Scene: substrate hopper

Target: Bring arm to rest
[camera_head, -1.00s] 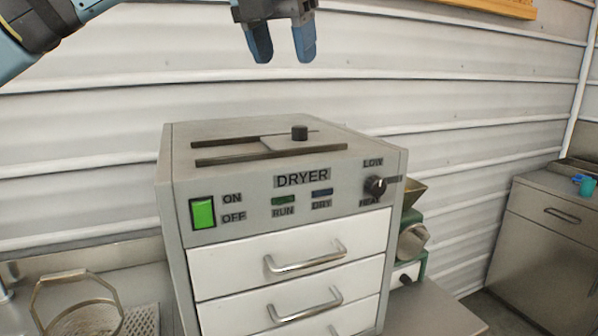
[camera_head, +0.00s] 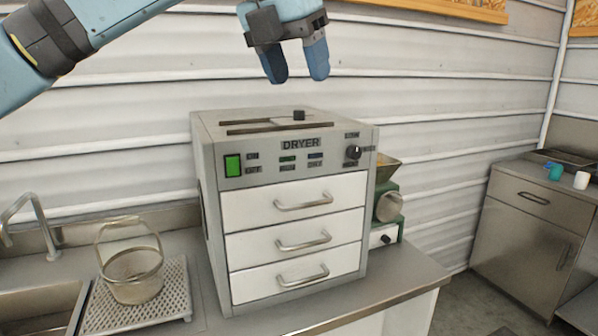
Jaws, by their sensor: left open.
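My left arm comes in from the upper left. My left gripper (camera_head: 297,80) hangs in the air above the dryer with its two blue fingers pointing down. The fingers are apart with nothing between them. The grey dryer (camera_head: 209,190) stands on the counter, with three white drawers that look shut. Its green switch (camera_head: 233,165) is at the left of the front panel, and a dark heat knob (camera_head: 353,152) is at the right. My right gripper is out of view.
A wire-handled basket (camera_head: 134,276) stands on a perforated tray (camera_head: 182,298) beside the sink (camera_head: 38,310). A green machine with a hopper (camera_head: 388,204) is right of the dryer. A steel cabinet (camera_head: 530,225) at the right bears a teal cup (camera_head: 556,172) and a white cup (camera_head: 581,180).

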